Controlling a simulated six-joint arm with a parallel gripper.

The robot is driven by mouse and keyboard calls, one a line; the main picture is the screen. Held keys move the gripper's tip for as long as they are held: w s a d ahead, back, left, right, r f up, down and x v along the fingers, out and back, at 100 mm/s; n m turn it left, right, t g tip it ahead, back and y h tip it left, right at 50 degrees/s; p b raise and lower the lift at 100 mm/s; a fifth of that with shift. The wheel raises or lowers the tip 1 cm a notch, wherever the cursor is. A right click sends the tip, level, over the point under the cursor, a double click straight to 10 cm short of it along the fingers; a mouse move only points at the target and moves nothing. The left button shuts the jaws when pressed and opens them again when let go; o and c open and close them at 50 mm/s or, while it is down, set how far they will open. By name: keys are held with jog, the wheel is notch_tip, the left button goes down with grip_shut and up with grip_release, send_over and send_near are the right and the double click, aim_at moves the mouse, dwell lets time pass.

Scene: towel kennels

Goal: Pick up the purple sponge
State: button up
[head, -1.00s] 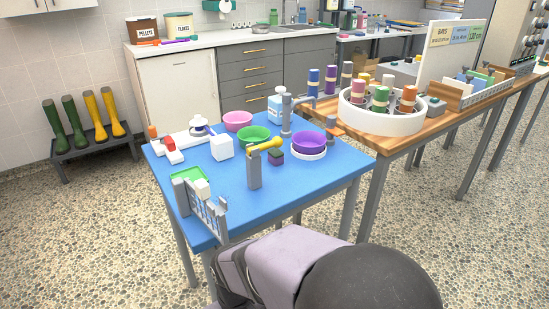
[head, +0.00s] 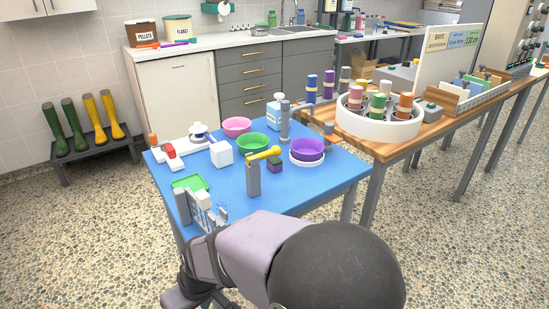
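My arm reaches in from the bottom of the head view, in front of the table's near edge. Its wrist end bends down toward the bottom edge, well away from the sponge. My gripper's fingers do not show clearly, and no object is seen held.
The grey post (head: 253,179) with its yellow arm stands close beside the sponge. A green bowl (head: 253,142), a pink bowl (head: 237,126), a white block (head: 221,153) and a grey rack (head: 206,212) also stand on the table. The front right of the tabletop is clear.

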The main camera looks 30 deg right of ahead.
jog(key=w+a+r+n+t+p, duration=0.1)
jog(key=w+a+r+t+p, duration=0.15)
jog(key=w+r, duration=0.4)
jog(key=w+a+r+n+t+p, duration=0.1)
jog(key=w+r+t+p, duration=0.25)
jog(key=r, duration=0.55)
jog(key=w+d+r+t+h+p, duration=0.1)
jog(key=w+d+r+p, duration=0.2)
jog(key=r, duration=0.4)
jog(key=w+d+r+t+p, duration=0.2)
jog(key=w+r+p, duration=0.1)
jog(key=r, duration=0.3)
jog(key=w+d+r+t+h+p, duration=0.1)
jog(key=w+d+r+p, duration=0.15)
jog(key=r, duration=0.45)
jog(key=m+g+p, duration=0.4)
jog(key=g+p, duration=0.5)
jog(key=p, duration=0.2)
send_near(275, 159)
jog(key=shift+p+x, duration=1.25)
jog(key=shift+x, duration=2.85)
